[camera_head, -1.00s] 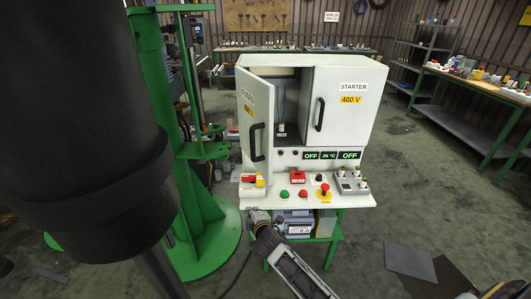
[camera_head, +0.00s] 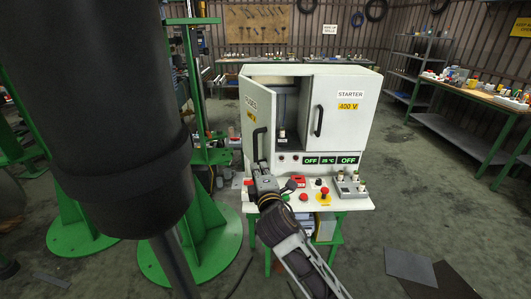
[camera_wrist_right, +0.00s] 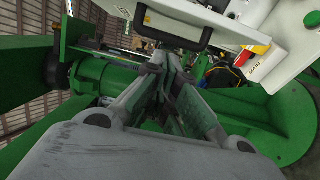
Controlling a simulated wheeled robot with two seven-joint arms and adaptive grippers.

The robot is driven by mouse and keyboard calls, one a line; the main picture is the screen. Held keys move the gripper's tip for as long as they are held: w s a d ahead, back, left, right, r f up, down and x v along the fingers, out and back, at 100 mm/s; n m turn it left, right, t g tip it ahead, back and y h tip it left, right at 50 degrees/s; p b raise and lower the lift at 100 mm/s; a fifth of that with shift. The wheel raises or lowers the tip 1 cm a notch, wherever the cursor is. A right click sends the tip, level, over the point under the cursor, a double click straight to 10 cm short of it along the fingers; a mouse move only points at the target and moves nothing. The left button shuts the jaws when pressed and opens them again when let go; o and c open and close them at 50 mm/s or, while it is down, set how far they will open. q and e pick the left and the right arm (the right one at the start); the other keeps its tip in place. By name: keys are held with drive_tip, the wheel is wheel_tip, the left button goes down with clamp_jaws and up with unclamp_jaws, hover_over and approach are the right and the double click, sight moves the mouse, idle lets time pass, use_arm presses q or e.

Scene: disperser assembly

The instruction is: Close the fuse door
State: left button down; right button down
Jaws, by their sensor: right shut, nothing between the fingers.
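The fuse door (camera_head: 250,112) is the white left door of the starter cabinet. It stands open toward me, with a yellow label and a black handle (camera_head: 258,143). My right gripper (camera_head: 262,169) is shut and empty, just below the handle in the head view. In the right wrist view, my right gripper (camera_wrist_right: 170,62) points toward the door, and the handle (camera_wrist_right: 168,32) shows just beyond the fingertips. I cannot tell whether they touch. The arm and gripper hide part of the control panel's left side. My left gripper is not in view.
The cabinet's right door (camera_head: 339,110) is closed. Buttons and a red-yellow switch (camera_head: 324,193) sit on the panel in front. A green stand (camera_head: 205,235) is left of the cabinet. A workbench (camera_head: 470,92) stands at the far right, with open floor before it.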

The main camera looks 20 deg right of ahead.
drive_tip(key=shift+w, duration=0.2)
approach(255, 152)
drive_tip(key=shift+w+a+r, duration=0.55)
drive_tip(key=shift+w+r, duration=0.05)
drive_tip(key=shift+r, duration=1)
drive_tip(key=w, duration=0.2)
drive_tip(key=w+p, duration=0.1)
drive_tip(key=shift+w+d, duration=0.35)
drive_tip(key=shift+w, duration=0.05)
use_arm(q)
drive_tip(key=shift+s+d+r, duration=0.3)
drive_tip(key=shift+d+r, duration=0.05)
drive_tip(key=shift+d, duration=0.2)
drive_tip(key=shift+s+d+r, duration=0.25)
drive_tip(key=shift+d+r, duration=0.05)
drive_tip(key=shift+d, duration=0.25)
use_arm(e)
drive_tip(key=d, duration=0.3)
drive_tip(key=shift+w+d, duration=0.2)
drive_tip(key=shift+d, duration=0.1)
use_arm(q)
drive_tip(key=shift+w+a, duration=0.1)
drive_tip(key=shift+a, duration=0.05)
